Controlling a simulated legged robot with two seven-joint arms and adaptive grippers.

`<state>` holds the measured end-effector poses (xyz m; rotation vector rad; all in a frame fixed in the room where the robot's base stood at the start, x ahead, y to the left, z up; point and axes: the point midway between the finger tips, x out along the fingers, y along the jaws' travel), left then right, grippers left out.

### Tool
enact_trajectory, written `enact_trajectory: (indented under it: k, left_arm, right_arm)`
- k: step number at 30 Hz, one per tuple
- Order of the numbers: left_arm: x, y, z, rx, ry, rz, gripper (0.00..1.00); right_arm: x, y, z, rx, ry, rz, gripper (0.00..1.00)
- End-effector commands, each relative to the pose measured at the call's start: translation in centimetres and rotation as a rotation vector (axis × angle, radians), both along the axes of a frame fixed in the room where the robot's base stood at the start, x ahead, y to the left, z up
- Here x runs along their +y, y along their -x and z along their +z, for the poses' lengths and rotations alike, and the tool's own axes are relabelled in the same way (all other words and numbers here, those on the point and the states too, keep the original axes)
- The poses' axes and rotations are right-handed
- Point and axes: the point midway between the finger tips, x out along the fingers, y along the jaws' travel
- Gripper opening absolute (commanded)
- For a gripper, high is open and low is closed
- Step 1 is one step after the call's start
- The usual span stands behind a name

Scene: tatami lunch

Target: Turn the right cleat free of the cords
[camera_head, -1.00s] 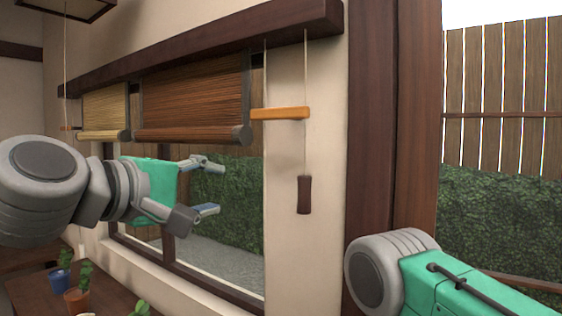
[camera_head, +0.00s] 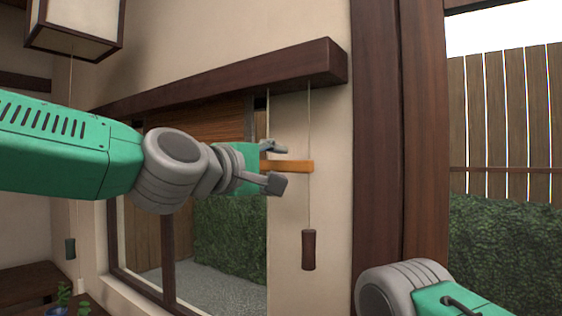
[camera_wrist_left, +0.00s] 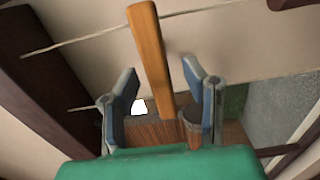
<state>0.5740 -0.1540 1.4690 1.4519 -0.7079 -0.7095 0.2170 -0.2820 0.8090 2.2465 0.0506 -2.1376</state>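The right cleat (camera_head: 298,166) is an orange wooden bar on the wall beside the window, lying level. Two thin cords (camera_head: 309,120) come down from the dark beam to it; one runs on below to a dark brown pull (camera_head: 308,250). My left gripper (camera_head: 274,166) is at the cleat's left part, one finger above it and one below. In the left wrist view the cleat (camera_wrist_left: 148,45) passes between the open fingers (camera_wrist_left: 160,70), with a gap at the right finger. A cord crosses the cleat there. My right gripper is out of view.
The dark beam (camera_head: 230,76) runs above the cleat. The brown blind (camera_head: 218,124) is mostly hidden behind my left arm. A dark post (camera_head: 376,150) stands to the right. A lantern (camera_head: 76,28) hangs at upper left. The wall below the cleat is clear apart from the pull.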

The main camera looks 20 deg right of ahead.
Motion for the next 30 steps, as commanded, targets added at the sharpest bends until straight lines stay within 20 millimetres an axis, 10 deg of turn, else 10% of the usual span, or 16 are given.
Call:
enact_trajectory:
  k: [14, 18, 30]
  left_arm:
    - [-1.16, -0.98, -0.04, 0.000, 0.000, 0.000, 0.40]
    - [-1.20, -0.99, -0.06, 0.001, -0.001, 0.000, 0.00]
    - [-1.27, -0.98, -0.27, 0.018, 0.009, -0.002, 0.00]
  right_arm:
    - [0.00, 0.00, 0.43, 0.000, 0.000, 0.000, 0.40]
    - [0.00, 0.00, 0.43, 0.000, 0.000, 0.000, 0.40]
    - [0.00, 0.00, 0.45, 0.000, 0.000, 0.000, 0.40]
